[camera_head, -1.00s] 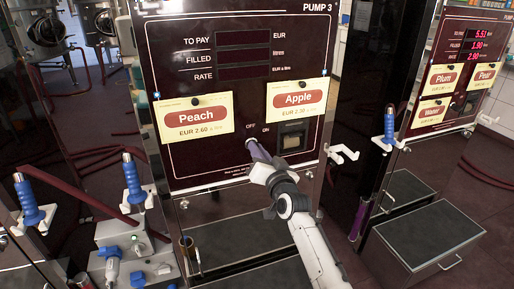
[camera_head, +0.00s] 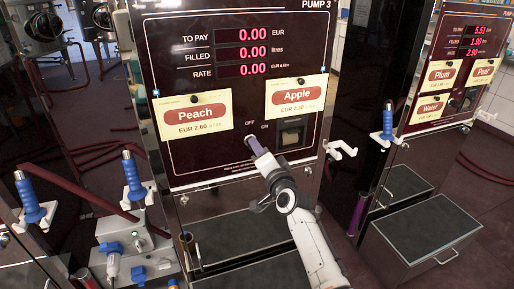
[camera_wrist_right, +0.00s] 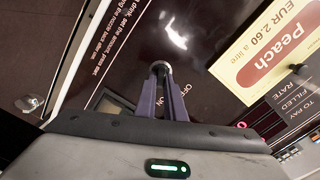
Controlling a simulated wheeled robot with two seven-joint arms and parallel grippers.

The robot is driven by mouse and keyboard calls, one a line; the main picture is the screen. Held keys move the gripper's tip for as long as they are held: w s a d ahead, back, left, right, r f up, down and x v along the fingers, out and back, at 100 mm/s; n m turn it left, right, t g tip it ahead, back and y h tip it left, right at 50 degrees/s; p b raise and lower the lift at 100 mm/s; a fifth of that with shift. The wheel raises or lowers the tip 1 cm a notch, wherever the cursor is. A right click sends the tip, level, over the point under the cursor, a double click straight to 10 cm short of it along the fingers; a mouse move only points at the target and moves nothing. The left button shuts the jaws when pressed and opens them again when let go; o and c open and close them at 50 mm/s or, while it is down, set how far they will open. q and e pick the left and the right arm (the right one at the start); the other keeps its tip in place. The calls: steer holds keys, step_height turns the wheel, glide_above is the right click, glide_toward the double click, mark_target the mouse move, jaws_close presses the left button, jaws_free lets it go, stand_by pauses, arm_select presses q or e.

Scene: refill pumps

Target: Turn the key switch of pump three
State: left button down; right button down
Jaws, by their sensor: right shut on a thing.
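Pump three (camera_head: 180,65) is the dark panel in the middle of the head view, with lit red displays (camera_head: 242,52) reading 0.00 on each row. Its key switch sits low on the panel beside the OFF and ON labels, mostly hidden behind my right gripper (camera_head: 252,142). In the right wrist view the two purple fingers of my right gripper (camera_wrist_right: 160,72) are closed together on the round metal key switch (camera_wrist_right: 160,66) at the panel face. My left gripper is not in view.
Peach (camera_head: 195,115) and Apple (camera_head: 297,95) cards are on the panel. A white hook (camera_head: 341,149) sticks out at its right edge. Blue-handled nozzles (camera_head: 132,172) stand at the left. A second pump (camera_head: 455,75) is at the right, with dark steps (camera_head: 425,235) below.

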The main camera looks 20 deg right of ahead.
steer(key=shift+f, duration=0.1)
steer(key=c, duration=1.8)
jaws_free()
steer(key=shift+c, duration=0.2)
steer(key=s+p, duration=0.6)
steer(key=s, duration=0.4)
steer(key=shift+s+d, duration=0.15)
steer(key=shift+s, duration=0.05)
steer(key=s+a+f+n+g, duration=0.1)
steer(key=s+f+n+g, duration=0.2)
steer(key=s+f, duration=0.4)
steer(key=s+a+f+n+g+y, duration=0.1)
steer(key=s+f+n, duration=0.5)
steer(key=s, duration=1)
steer(key=s+a+f+n+g, duration=0.3)
steer(key=s+f+n+g, duration=0.1)
steer(key=s+f, duration=0.6)
steer(key=shift+s+n+g+y, duration=0.4)
steer(key=shift+s+g, duration=0.3)
steer(key=shift+g, duration=0.1)
